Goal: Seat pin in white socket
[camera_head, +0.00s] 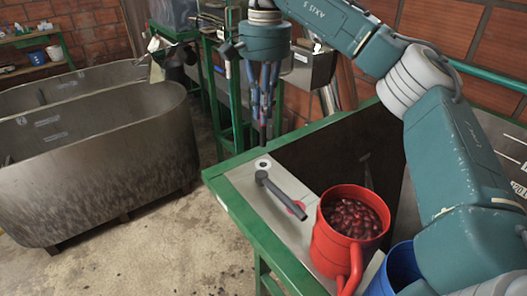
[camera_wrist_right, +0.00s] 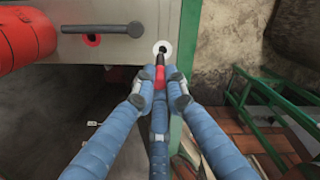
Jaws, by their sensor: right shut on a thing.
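The white socket (camera_head: 263,163) is a white ring with a dark hole on the pale plate of a green-framed bin; it also shows in the right wrist view (camera_wrist_right: 167,45). My right gripper (camera_head: 263,108) hangs above it, pointing down, with its blue fingers shut on the pin. The pin (camera_head: 263,137) has a dark tip and, in the wrist view, a red part (camera_wrist_right: 160,75) between the fingertips. The tip points at the socket and appears just above it in the head view; in the wrist view it overlaps the ring. Its exact gap is unclear. My left gripper is out of view.
A grey lever (camera_head: 278,192) lies across the plate beside a red ring (camera_head: 297,208). A red mug of red berries (camera_head: 334,250) and a blue container (camera_head: 402,265) stand nearby. The open bin (camera_head: 340,150) lies behind the plate. Metal tanks (camera_head: 95,160) stand left.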

